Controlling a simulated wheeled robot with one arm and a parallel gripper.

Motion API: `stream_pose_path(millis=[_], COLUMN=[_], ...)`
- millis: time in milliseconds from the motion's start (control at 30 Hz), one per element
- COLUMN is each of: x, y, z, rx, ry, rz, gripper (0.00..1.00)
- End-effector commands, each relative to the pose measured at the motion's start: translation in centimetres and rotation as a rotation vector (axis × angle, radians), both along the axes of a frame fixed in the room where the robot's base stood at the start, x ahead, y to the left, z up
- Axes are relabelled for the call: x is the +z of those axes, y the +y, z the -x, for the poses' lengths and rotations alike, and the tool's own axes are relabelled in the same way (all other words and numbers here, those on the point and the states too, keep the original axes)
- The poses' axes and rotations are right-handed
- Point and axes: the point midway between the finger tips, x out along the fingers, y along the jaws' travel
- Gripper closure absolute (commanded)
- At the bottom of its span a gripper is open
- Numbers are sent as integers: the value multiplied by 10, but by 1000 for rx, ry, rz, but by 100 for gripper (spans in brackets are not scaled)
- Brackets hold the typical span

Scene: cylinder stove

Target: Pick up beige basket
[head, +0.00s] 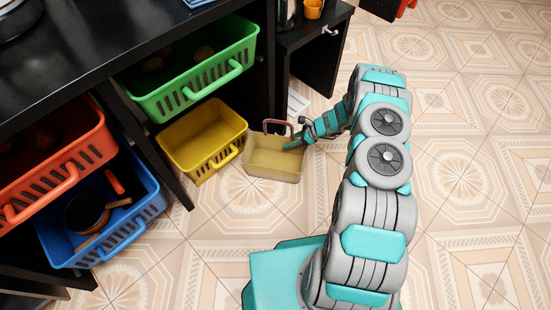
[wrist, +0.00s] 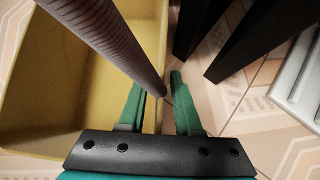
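The beige basket (head: 273,165) stands on the tiled floor in the head view, with its handle (head: 278,122) raised. My gripper (head: 297,142) is at the basket's right side, by the lower end of the handle. In the wrist view the basket's inside (wrist: 40,75) fills the left. The ribbed handle (wrist: 115,45) slants down to the rim between my two fingers (wrist: 160,95). One finger is over the inside and the other is outside the wall. The fingers are apart, with a gap beside the handle; contact is hard to tell.
A yellow basket (head: 203,138) is close on the left. Green (head: 195,75), orange (head: 55,160) and blue (head: 105,215) baskets sit in the black shelving. Dark legs (wrist: 245,40) stand close to the gripper. The floor at right is clear.

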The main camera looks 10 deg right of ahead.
Motion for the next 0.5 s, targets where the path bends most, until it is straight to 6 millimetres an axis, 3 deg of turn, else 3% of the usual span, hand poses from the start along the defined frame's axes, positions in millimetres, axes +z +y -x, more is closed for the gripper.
stream_pose_path(millis=[33, 267, 500], x=[0, 0, 0], y=[0, 0, 0], z=[0, 0, 0], rx=[0, 0, 0], ry=[0, 0, 0], rz=[0, 0, 0], gripper=[75, 100, 100])
